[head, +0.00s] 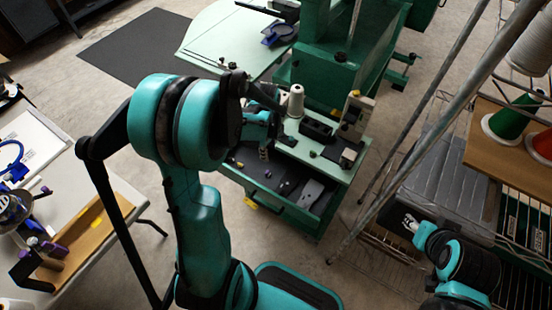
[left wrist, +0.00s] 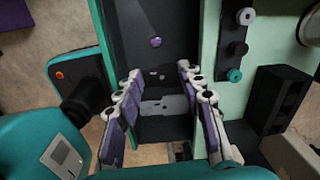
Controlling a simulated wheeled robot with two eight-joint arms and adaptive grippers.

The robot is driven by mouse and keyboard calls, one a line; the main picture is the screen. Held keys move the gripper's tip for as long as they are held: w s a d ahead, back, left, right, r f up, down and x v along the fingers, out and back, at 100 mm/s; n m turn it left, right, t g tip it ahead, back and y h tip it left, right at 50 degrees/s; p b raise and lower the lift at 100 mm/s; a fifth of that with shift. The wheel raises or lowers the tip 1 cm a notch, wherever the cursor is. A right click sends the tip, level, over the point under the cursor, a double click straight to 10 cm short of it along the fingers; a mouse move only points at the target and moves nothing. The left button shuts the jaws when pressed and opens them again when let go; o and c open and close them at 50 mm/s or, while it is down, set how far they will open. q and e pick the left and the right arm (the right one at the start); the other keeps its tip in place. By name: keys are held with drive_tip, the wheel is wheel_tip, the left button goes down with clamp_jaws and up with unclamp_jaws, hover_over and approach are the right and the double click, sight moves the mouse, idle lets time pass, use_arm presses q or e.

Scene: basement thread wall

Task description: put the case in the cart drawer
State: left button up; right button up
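The green cart's drawer (head: 270,205) is pulled open; its dark floor also shows in the left wrist view (left wrist: 150,20). A small shiny purple-and-silver round piece (left wrist: 155,42) lies in it, and a flat grey piece (left wrist: 165,106) lies nearer my wrist. I cannot tell for sure which thing is the case. My left gripper (left wrist: 160,72) is over the drawer, its fingers apart, with nothing visibly held between them. In the head view my left arm hides part of the cart and drawer. My right gripper (head: 409,222) is at the lower right, away from the cart; its finger state is unclear.
The cart top (head: 345,172) holds a white thread cone (head: 296,101) and a black slotted box (head: 317,128) beside the drawer. A green machine (head: 330,75) stands behind. A metal rack with thread cones is at the right, and a table (head: 120,205) at the left.

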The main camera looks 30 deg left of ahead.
use_arm(q)
drive_tip(key=s+d+r+n+t, duration=0.6)
drive_tip(key=s+d+r+n, duration=0.5)
drive_tip(key=r+n, duration=0.3)
drive_tip(key=n, duration=0.3)
drive_tip(key=shift+d+r+t, duration=0.2)
drive_tip(key=shift+d+t, duration=0.05)
drive_tip(key=shift+t, duration=0.05)
